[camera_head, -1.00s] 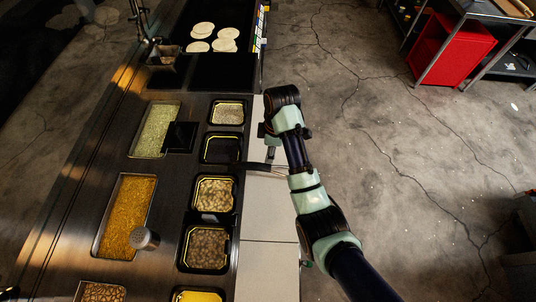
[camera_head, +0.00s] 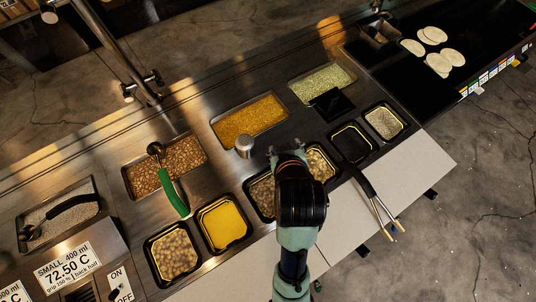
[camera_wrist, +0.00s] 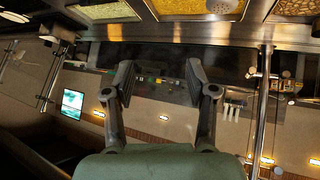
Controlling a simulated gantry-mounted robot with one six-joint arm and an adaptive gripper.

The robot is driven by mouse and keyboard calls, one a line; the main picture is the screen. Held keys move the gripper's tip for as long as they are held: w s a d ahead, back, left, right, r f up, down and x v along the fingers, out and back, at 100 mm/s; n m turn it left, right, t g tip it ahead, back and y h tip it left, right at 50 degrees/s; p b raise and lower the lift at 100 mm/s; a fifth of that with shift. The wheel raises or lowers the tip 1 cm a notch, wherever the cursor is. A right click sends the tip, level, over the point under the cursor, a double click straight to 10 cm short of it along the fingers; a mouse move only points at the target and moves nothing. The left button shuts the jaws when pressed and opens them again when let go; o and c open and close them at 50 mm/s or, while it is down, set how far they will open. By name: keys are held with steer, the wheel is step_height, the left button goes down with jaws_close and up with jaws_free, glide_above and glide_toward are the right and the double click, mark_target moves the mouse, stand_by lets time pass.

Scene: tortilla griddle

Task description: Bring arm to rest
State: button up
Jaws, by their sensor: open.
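My gripper shows in the wrist view (camera_wrist: 160,80) with its two dark fingers spread wide and nothing between them. In the head view my arm reaches up from the bottom centre, and my gripper (camera_head: 287,152) is partly hidden behind the dark wrist. There it stands over the counter (camera_head: 100,150), near the black-rimmed trays of beans in the front row. The height above the trays is hard to tell.
A shaker (camera_head: 244,147) stands close to the left of my gripper. A green-handled ladle (camera_head: 172,190) rests in a brown bean pan (camera_head: 190,150). Black-handled tongs (camera_head: 376,203) overhang the pale front ledge (camera_head: 420,165). Tortillas (camera_head: 440,62) lie on the black griddle (camera_head: 400,85).

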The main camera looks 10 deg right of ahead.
steer(key=s+a+r+m+t+y, duration=0.15)
steer(key=s+a+r+t, duration=0.25)
steer(key=a+r, duration=0.5)
step_height(320, 180, up, 13)
steer(key=a+p, duration=0.1)
steer(key=p, duration=1.4)
steer(key=shift+a, duration=0.15)
steer(key=shift+n, duration=0.25)
